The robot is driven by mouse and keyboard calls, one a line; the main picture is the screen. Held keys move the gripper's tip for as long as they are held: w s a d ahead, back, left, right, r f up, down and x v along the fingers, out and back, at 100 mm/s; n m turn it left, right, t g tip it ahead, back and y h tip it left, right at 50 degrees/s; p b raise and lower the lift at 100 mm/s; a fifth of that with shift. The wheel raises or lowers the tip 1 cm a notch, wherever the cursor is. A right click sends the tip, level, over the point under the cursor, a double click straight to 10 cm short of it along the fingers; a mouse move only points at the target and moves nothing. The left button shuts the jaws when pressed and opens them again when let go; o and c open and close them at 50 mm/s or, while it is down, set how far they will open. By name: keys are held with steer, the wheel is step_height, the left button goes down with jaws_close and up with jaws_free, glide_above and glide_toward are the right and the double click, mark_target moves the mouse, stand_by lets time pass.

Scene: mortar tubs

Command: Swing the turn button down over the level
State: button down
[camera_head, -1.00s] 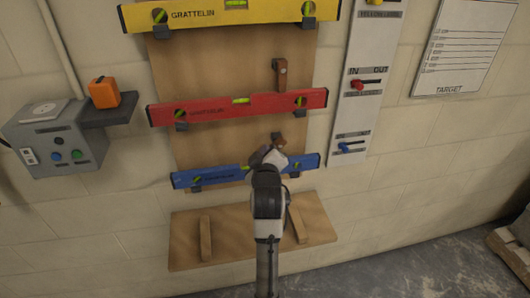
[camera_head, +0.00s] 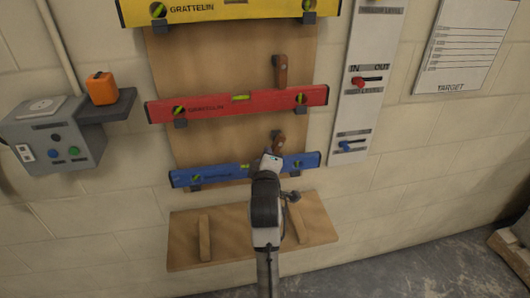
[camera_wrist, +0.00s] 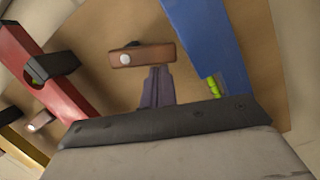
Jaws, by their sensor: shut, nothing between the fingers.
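The blue level (camera_head: 222,175) lies nearly horizontal in its holders at the bottom of the brown board. A small brown turn button (camera_head: 279,143) stands roughly upright just above its right part. In the wrist view the turn button (camera_wrist: 150,53) has a pale round fastener near one end, and its other end points toward the blue level (camera_wrist: 205,40), close to its edge. My gripper (camera_head: 268,158) is in front of the blue level, below the turn button. Its narrow dark fingers (camera_wrist: 158,75) are shut and empty, beside the button; contact is unclear.
The red level (camera_head: 238,106) hangs above, with another turn button (camera_head: 280,72) over it. The yellow level (camera_head: 230,10) is at the top. A white panel with sliders (camera_head: 357,110) is at right, a grey control box (camera_head: 50,140) at left. A wooden ledge (camera_head: 185,240) sits below.

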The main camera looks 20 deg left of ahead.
steer(key=shift+w+d+f+n+t+b, duration=0.15)
steer(key=shift+f+n, duration=0.15)
steer(key=shift+n, duration=0.3)
steer(key=shift+w+d+f+n+t+b, duration=0.15)
steer(key=shift+f+n, duration=0.15)
steer(key=shift+n, duration=0.3)
steer(key=shift+d+f, duration=0.1)
